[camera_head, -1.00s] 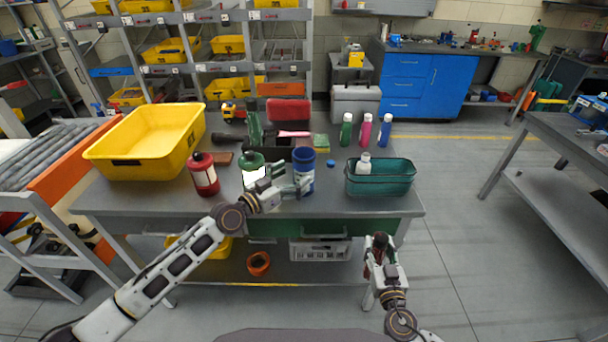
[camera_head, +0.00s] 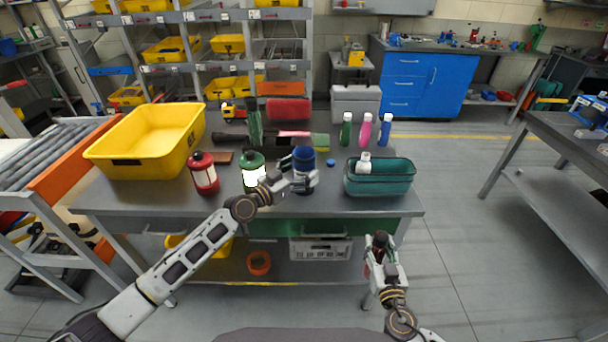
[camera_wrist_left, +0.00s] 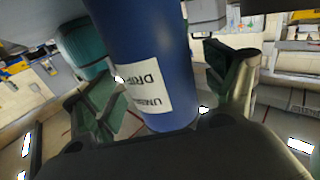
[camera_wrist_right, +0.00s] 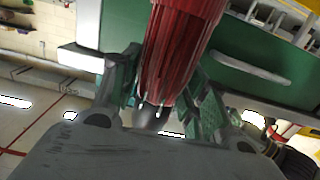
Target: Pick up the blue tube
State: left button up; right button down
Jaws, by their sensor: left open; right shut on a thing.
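The blue tube (camera_head: 303,157) stands on the grey workbench, a wide blue cylinder with a white printed label. My left gripper (camera_head: 306,182) is at its near side in the head view. In the left wrist view the blue tube (camera_wrist_left: 155,60) sits between the two open fingers (camera_wrist_left: 165,100), with its label facing the camera; I cannot tell whether they touch it. My right gripper (camera_head: 379,248) is low in front of the bench, shut on a ribbed red handle (camera_wrist_right: 180,45), seen in the right wrist view.
A green-capped bottle (camera_head: 252,172) and a red bottle (camera_head: 204,173) stand left of the tube. A yellow bin (camera_head: 150,140) is at the far left. A teal basket (camera_head: 380,183) holding a white-capped bottle (camera_head: 364,162) is on the right. Several slim bottles stand behind it.

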aim_at(297, 165)
pick_arm(q)
jog(key=shift+w+d, duration=0.45)
pick_arm(e)
jog(key=shift+r, duration=0.1)
pick_arm(q)
jog(key=c, duration=1.1)
jog(key=shift+r, duration=0.2)
jog(key=shift+c, duration=0.2)
pick_arm(e)
jog(key=shift+r, duration=0.1)
